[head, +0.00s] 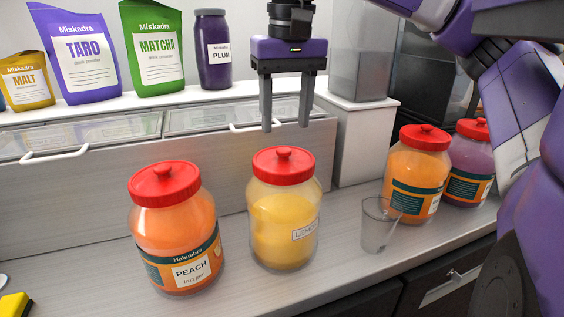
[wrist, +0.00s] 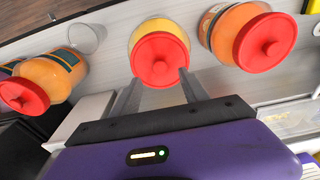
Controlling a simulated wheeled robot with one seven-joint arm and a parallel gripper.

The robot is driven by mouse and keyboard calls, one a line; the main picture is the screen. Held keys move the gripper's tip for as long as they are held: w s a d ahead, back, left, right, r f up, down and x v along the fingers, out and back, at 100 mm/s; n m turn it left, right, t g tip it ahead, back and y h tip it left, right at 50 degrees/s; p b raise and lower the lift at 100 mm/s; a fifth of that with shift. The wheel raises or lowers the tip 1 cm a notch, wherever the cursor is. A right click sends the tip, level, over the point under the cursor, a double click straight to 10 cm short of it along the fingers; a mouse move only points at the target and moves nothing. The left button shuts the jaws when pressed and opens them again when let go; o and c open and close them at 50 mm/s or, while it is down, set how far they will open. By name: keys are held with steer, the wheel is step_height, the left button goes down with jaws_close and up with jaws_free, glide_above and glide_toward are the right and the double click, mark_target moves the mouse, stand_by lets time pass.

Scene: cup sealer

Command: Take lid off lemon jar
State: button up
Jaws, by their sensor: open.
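The lemon jar (head: 284,222) is a clear jar of yellow contents with a "LEMON" label, standing upright on the counter. Its red lid (head: 283,164) with a round knob is on the jar. My gripper (head: 286,128) is open and empty, fingers pointing down, above and close to the lid in the head view. In the wrist view, the red lid (wrist: 159,61) lies just beyond the fingertips, roughly centred between them, and yellow jar body (wrist: 158,27) shows behind it. I cannot tell whether a fingertip touches the lid.
A peach jar (head: 177,240) stands close on the left. A clear glass (head: 380,226) stands to the right, before an orange jar (head: 415,178) and a purple jar (head: 470,165). Behind are a raised shelf with pouches and lidded bins (head: 80,135).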

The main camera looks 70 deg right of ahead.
mark_target(284, 150)
steer(key=f, duration=0.5)
steer(key=shift+w+d+f+p, duration=0.25)
steer(key=shift+f+p, duration=0.05)
steer(key=shift+f, duration=0.1)
steer(key=shift+c, duration=0.2)
jaws_close()
